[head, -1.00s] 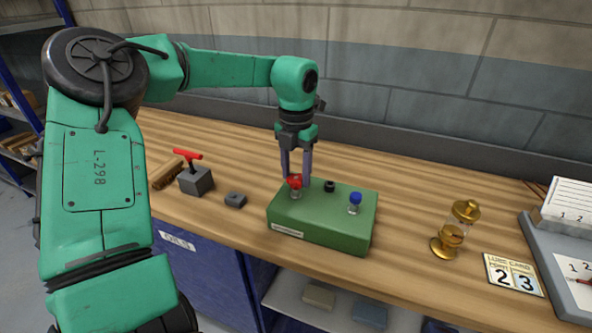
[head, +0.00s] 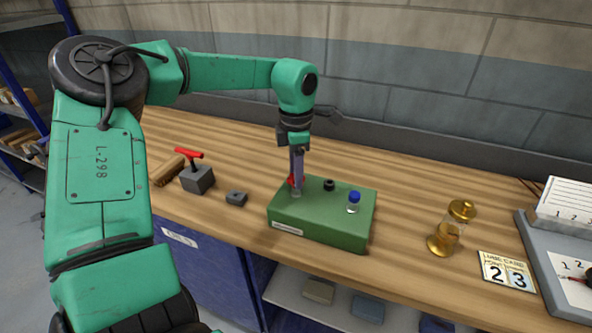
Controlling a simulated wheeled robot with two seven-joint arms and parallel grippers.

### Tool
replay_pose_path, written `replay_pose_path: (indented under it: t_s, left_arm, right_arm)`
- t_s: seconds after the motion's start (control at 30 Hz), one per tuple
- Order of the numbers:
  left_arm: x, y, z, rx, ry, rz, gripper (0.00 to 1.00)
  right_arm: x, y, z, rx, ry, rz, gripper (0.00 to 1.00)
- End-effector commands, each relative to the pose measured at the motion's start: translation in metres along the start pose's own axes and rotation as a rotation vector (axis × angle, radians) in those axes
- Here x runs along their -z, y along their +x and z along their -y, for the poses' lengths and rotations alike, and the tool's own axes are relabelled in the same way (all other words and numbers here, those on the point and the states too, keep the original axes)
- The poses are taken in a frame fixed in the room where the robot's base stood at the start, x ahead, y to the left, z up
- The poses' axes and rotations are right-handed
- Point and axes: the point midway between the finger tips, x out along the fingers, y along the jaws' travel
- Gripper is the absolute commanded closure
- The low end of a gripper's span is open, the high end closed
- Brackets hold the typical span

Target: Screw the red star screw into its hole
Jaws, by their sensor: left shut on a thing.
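The red star screw (head: 291,181) stands upright at the left of the green block (head: 318,232), mostly hidden behind my gripper's fingers. My left gripper (head: 297,188) points straight down from above and is shut on the screw's red head. A clear shank shows just below the fingers. Whether the screw is down in its hole cannot be told. A blue-headed screw (head: 354,197) stands upright at the right of the block. A small black piece (head: 329,185) sits on the block's top between them. My right gripper is not in view.
Left of the block are a small grey block (head: 236,198), a grey block with a red T-handle (head: 197,180) and a brush (head: 167,171). The wooden table (head: 400,205) is clear between.

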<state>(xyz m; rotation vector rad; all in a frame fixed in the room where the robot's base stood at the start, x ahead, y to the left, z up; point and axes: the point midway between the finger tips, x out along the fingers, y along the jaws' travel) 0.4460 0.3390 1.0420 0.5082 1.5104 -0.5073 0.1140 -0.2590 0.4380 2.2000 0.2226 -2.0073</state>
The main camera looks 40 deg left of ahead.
Motion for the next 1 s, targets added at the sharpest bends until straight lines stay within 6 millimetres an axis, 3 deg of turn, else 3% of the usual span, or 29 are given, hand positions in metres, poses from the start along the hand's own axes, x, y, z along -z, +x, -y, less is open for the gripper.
replay_pose_path:
  t_s: [0.2, 0.47, 0.7, 1.0]
  left_arm:
    - [0.0006, 0.0002, 0.0006, 0.003, 0.349, -0.002, 1.0]
    - [0.0005, 0.0007, 0.0005, 0.003, 0.379, -0.002, 1.0]
    - [0.0007, 0.0008, 0.0006, 0.004, 0.747, -0.002, 1.0]
    - [0.0006, 0.0008, 0.0006, 0.004, 0.818, -0.001, 1.0]
  right_arm:
    - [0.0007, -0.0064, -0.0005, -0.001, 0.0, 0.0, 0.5]
    - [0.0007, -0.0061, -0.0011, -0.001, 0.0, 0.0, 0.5]
    - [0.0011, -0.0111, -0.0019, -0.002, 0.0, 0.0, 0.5]
    - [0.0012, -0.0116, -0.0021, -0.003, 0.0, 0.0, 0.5]
